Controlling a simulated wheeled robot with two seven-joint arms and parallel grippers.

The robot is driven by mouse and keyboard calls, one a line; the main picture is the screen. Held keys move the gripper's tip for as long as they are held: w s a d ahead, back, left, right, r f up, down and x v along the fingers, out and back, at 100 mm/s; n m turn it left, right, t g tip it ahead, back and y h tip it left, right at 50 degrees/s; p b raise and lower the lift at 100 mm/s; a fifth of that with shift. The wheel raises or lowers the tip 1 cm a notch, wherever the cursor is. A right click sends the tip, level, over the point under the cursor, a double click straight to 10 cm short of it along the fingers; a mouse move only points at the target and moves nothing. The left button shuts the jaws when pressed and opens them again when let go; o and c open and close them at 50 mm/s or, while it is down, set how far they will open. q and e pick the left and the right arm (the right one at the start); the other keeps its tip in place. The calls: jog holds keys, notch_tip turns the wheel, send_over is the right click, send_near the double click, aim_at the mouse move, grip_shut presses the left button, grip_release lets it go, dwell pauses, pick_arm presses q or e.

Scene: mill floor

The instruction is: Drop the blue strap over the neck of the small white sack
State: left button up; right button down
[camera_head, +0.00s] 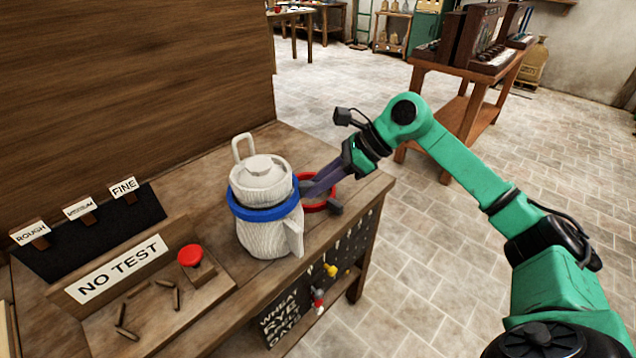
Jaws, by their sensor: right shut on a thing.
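The small white sack (268,238) stands upright on the wooden bench, with a lid-like top, a loop at upper left and a spout-like corner at lower right. The blue strap (262,213) is a ring that passes across the front of the sack, around its neck below the top part. Its far side is hidden by the sack. My right gripper (306,188) comes in from the right, its fingers shut on the strap's right side; the exact contact is small in view. My left gripper is not in view.
A red ring (329,204) lies on the bench just behind my right fingers. At left are a "NO TEST" sign (117,270), a red button (190,256) and a dark rack with labels (92,235). The bench's right edge is close; tools hang on its side.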

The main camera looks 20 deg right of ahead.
jog(key=c, duration=0.7)
grip_release()
jog(key=shift+d+r, duration=0.1)
jog(key=shift+s+d+r, duration=0.15)
jog(key=shift+d+r, duration=0.1)
jog(key=b+v, duration=0.1)
jog(key=v, duration=1.2)
jog(key=shift+s+d+r, duration=0.15)
jog(key=shift+d+r, duration=0.05)
jog(key=shift+r, duration=0.05)
